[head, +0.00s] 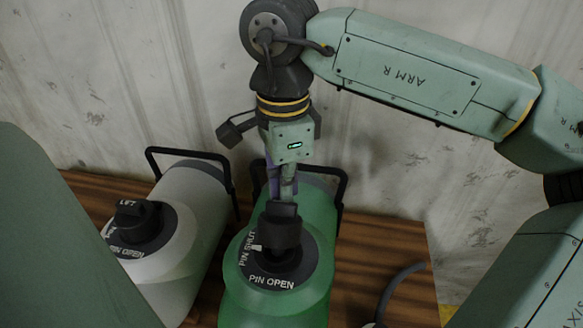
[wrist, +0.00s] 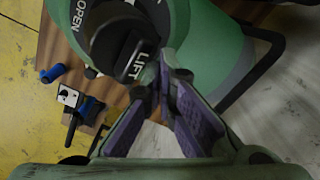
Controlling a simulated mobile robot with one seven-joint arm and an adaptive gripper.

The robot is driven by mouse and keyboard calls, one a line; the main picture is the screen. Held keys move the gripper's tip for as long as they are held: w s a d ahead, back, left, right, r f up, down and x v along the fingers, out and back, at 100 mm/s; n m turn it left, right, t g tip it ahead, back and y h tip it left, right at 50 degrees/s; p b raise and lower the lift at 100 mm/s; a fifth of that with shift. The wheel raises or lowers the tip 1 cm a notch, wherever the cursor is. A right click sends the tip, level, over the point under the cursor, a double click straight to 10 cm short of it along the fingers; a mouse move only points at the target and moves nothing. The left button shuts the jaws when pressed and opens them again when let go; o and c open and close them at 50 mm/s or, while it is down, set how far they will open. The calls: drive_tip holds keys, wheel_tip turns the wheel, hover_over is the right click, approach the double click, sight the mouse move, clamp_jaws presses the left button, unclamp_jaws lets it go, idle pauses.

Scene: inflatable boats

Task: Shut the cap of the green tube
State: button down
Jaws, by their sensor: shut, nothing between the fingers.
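A small white mark shows at the cap's left, near the PIN SHUT lettering. My gripper (head: 286,197) is shut and empty, pointing down at the cap's back side. In the wrist view its purple-padded fingers (wrist: 167,72) meet beside the LIFT part; contact is unclear.
A dark hose (head: 400,285) lies to the right. Small blue and black items (wrist: 85,105) lie beyond the tube.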

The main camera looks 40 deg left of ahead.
sight(277, 222)
drive_tip(key=shift+s+d, duration=0.45)
drive_tip(key=shift+s, duration=0.3)
drive_tip(key=shift+s+d+f+b, duration=0.1)
drive_tip(key=shift+s+d+b, duration=0.3)
drive_tip(key=shift+s, duration=0.35)
drive_tip(key=shift+s+d+f+b, duration=0.3)
drive_tip(key=shift+s+d+f, duration=0.1)
drive_tip(key=shift+s, duration=0.15)
drive_tip(key=shift+s+d+f+b, duration=0.25)
drive_tip(key=shift+s+d+f, duration=0.15)
drive_tip(key=shift+s, duration=0.15)
drive_tip(key=shift+r, duration=0.15)
wheel_tip(277, 222, up, 7)
drive_tip(key=p, duration=0.5)
drive_tip(key=shift+w+a+r+p, duration=0.1)
drive_tip(key=shift+a+r+p, duration=0.05)
drive_tip(key=shift+p, duration=0.15)
